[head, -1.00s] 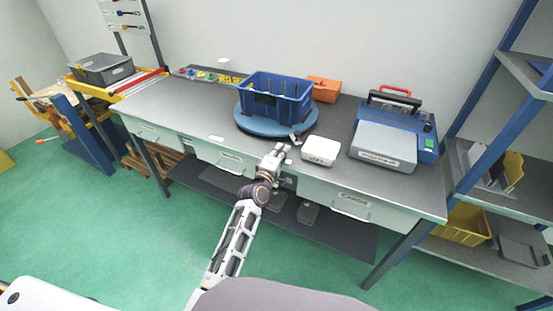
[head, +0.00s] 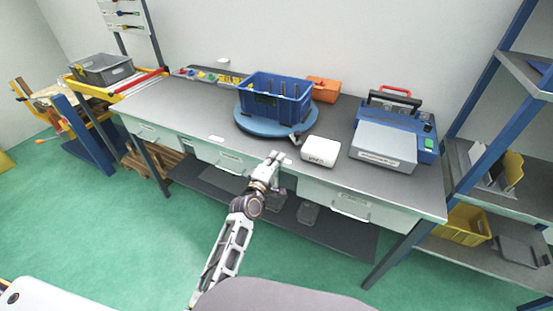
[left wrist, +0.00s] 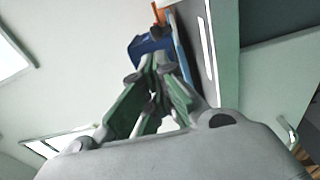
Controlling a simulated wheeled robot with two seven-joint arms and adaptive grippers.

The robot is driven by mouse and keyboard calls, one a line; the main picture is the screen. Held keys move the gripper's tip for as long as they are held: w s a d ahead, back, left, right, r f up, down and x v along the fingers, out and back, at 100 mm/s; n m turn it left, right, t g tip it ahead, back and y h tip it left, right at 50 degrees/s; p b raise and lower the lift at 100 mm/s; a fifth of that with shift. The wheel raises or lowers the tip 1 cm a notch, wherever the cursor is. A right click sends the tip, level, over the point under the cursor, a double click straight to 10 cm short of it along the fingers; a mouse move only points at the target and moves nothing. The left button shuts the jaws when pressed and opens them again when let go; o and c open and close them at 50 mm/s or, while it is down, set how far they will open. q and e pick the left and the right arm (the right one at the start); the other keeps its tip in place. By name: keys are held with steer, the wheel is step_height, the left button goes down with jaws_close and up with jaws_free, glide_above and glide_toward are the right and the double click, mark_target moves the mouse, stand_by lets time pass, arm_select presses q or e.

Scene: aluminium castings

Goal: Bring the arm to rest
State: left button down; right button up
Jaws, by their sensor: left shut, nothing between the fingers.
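My left arm reaches up from the bottom of the head view. Its gripper (head: 276,158) is just off the front edge of the workbench (head: 180,108), in front of the blue crate and apart from it. In the left wrist view the two fingers of the gripper (left wrist: 152,62) come together at the tips, with nothing between them. My right gripper is in neither view.
A blue crate (head: 262,106) stands on a round blue turntable (head: 250,125). A white box (head: 320,151) lies near the front edge. A blue machine (head: 428,140) stands at the right, by shelves (head: 505,203). The green floor (head: 110,225) in front is clear.

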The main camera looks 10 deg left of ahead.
arm_select(q)
steer(key=s+a+f+m+g, duration=0.1)
steer(key=s+f+m+g, duration=0.35)
steer(key=s+m, duration=0.2)
steer(key=s+f+m+g, duration=0.3)
steer(key=s+f+m, duration=0.2)
steer(key=s, duration=0.3)
steer(key=s+a+f+m+g+y, duration=0.1)
steer(key=s+a+m+g+y, duration=0.2)
steer(key=s, duration=0.6)
steer(key=s+a+f+m+g, duration=0.1)
steer(key=s+a+m+g, duration=0.3)
steer(key=s, duration=0.5)
steer(key=s+a+f+n, duration=0.1)
steer(key=a+f, duration=0.1)
steer(key=f, duration=1.4)
steer(key=s+a+f, duration=0.1)
steer(key=f, duration=1.6)
steer(key=s+a+f+g, duration=0.1)
steer(key=s+a+f, duration=0.3)
steer(key=s+f, duration=0.5)
steer(key=s+a+f+g+y, duration=0.1)
steer(key=s+a+f, duration=0.3)
steer(key=s+f, duration=0.6)
steer(key=shift+s, duration=0.8)
